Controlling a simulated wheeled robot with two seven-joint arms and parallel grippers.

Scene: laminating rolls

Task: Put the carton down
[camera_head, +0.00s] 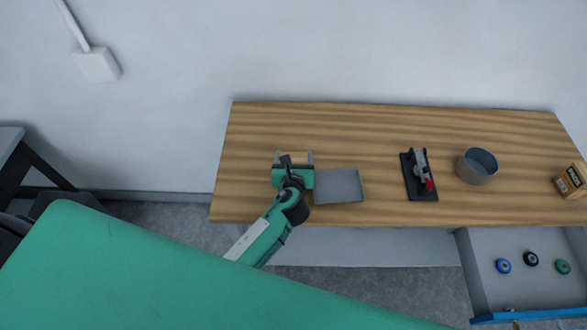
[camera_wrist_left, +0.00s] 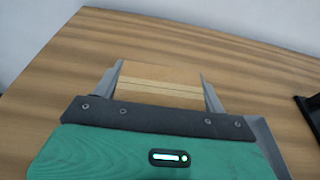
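A plain brown carton (camera_head: 294,157) is between the fingers of my left gripper (camera_head: 294,161), over the left part of the wooden table. In the left wrist view the carton (camera_wrist_left: 160,84) fills the gap between both fingertips, with a seam line across it, so the gripper looks shut on it. Whether the carton touches the table or hangs just above it I cannot tell. Most of its near side is hidden by the gripper. My right gripper is not in view.
A flat grey tray (camera_head: 340,187) lies just right of my left gripper. Further right are a black clamp with a red handle (camera_head: 419,174), a grey round bowl (camera_head: 477,166) and a printed box (camera_head: 571,181). An open drawer (camera_head: 490,285) holds three small rolls. The table's back left is clear.

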